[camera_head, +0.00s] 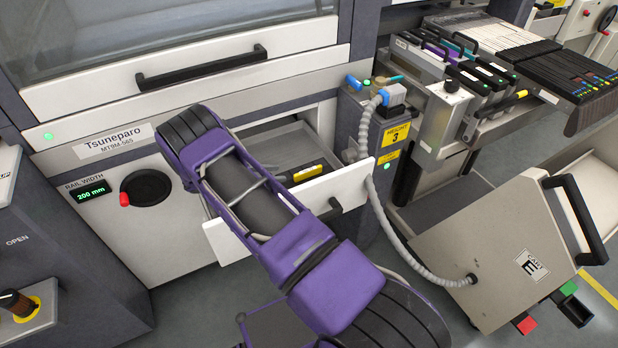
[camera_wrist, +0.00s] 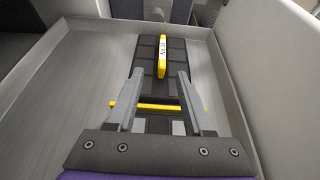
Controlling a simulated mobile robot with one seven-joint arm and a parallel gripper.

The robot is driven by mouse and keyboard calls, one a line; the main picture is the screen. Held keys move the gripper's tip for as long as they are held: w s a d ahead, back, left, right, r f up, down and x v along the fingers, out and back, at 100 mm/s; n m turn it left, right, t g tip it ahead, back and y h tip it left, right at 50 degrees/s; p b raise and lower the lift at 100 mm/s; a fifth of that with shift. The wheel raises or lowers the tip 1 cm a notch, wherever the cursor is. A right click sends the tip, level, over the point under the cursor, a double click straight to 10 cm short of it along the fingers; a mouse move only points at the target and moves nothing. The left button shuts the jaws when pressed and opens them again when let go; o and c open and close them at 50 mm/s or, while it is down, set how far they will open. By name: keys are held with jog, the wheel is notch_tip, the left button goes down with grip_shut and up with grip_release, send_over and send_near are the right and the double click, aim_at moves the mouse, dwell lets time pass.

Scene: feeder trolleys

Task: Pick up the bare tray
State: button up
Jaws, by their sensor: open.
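A dark, flat, segmented tray (camera_wrist: 148,52) lies in the open drawer in the wrist view. It has a raised yellow grip (camera_wrist: 162,57) with a small pale label and a yellow crossbar (camera_wrist: 146,106) nearer me. No parts show on its visible surface. My gripper (camera_wrist: 161,72) is open above the tray, with one finger on each side of its middle line. I cannot tell whether the fingers touch it. In the head view, a yellow piece (camera_head: 307,173) shows in the drawer; my arm hides much of the rest.
The drawer (camera_head: 349,187) stands pulled out, and its side walls (camera_wrist: 237,80) rise around the tray. A grey hose (camera_head: 390,215) hangs at its right. A tilted cart (camera_head: 497,262) stands further right, below a rack of feeders (camera_head: 478,78). Some floor (camera_head: 186,312) is free at the front left.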

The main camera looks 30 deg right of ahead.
aim_at(301, 172)
jog(key=x, duration=0.6)
jog(key=shift+d, duration=0.1)
jog(key=x, duration=0.5)
jog(key=shift+s+d+b, duration=0.1)
jog(key=shift+s+b, duration=0.1)
jog(key=shift+b, duration=0.1)
grip_shut()
dwell(0.8)
